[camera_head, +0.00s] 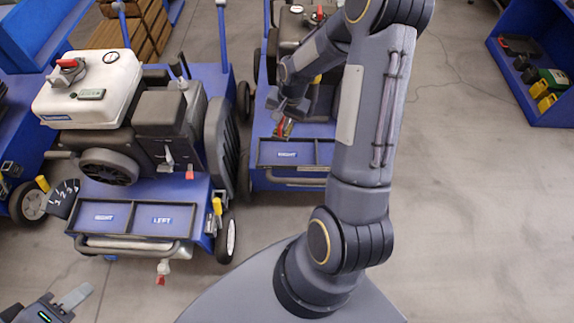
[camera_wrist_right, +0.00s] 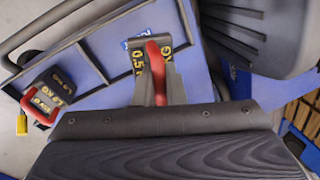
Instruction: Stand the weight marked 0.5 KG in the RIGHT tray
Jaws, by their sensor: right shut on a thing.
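My right gripper (camera_head: 287,118) reaches the front deck of the farther blue machine. In the right wrist view it (camera_wrist_right: 160,78) is shut on the red handle of a dark weight (camera_wrist_right: 138,64) with yellow "0.5" and "KG" marks. The weight is over the tray compartment with the partly covered blue label. In the head view this RIGHT tray (camera_head: 268,153) sits left of my arm. I cannot tell whether the weight touches its floor. My left gripper (camera_head: 55,308) is at the bottom left corner, partly cut off, apart from everything.
Dark weights with yellow marks (camera_wrist_right: 54,84), one with a red handle, stand left in the wrist view, across a divider. A black ribbed part (camera_wrist_right: 255,35) is close on the right. A nearer machine (camera_head: 135,205) has its own RIGHT and LEFT trays.

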